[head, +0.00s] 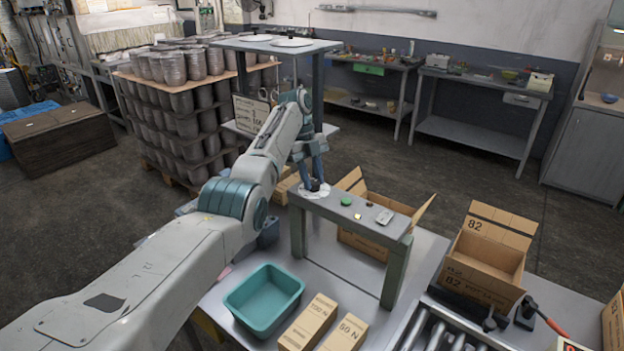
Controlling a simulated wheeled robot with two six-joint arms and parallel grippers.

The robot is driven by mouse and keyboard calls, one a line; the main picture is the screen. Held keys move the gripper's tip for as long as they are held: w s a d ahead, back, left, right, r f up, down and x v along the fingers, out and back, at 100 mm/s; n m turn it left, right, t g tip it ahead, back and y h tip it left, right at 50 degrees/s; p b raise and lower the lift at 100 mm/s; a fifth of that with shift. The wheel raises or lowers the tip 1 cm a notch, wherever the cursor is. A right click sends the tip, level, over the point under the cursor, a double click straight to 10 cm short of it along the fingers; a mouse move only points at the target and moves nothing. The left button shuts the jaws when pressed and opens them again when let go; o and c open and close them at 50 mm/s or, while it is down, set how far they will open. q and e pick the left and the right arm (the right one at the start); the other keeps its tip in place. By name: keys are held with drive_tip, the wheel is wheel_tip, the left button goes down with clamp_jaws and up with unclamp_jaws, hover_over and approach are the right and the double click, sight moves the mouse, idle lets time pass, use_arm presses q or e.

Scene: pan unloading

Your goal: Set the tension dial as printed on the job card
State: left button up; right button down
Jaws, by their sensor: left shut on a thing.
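My left gripper (315,187) points down at the left end of a grey raised panel (330,209) and is shut on the tension dial. A white round dial plate (322,193) shows around the fingertips; the knob and the pointer's setting are hidden or too small to read. A white printed card (245,106) stands behind my left arm, which covers part of it. Its print is too small to read. My right gripper is not in view.
A teal tray (264,301) and cartons (310,324) marked in N are on the table in front. Open cardboard boxes (487,257) stand behind and right of the panel. A roller conveyor (440,330) is at the lower right. Stacked pans (185,120) are at the back left.

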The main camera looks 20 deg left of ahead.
use_arm(q)
drive_tip(key=shift+f+m, duration=0.15)
drive_tip(key=shift+m, duration=0.25)
drive_tip(key=o, duration=1)
drive_tip(key=shift+c, duration=0.2)
drive_tip(key=shift+d, duration=0.1)
